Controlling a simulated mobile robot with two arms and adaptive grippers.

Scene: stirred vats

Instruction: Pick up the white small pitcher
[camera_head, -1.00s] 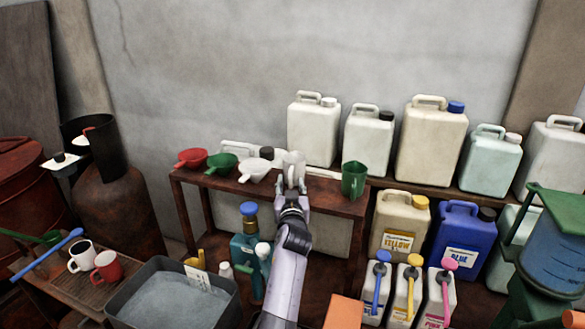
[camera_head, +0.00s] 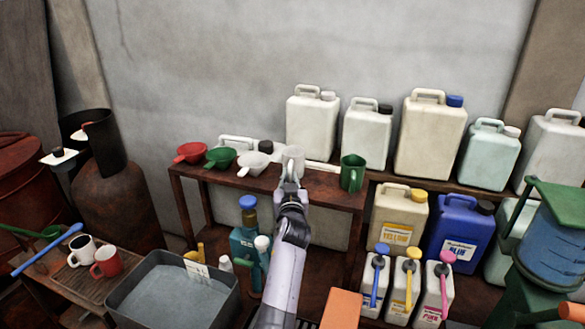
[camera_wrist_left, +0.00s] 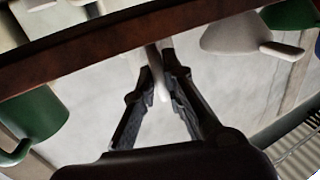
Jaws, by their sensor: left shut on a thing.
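The white small pitcher (camera_head: 293,158) stands upright at the front of the brown shelf top, between a white scoop and a green pitcher. My left gripper (camera_head: 289,183) comes at it from the front and is shut on its handle. In the left wrist view, the white handle (camera_wrist_left: 159,82) sits between the two dark fingers (camera_wrist_left: 158,95); the pitcher's body is mostly out of sight there. I cannot tell whether the pitcher's base is clear of the shelf. My right gripper is not in view.
On the shelf (camera_head: 325,197) are a green pitcher (camera_head: 353,173) close on the right, and a white scoop (camera_head: 254,163), a green scoop (camera_head: 220,157) and a red scoop (camera_head: 191,152) on the left. Large white canisters (camera_head: 312,125) stand behind. The space above the shelf front is free.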

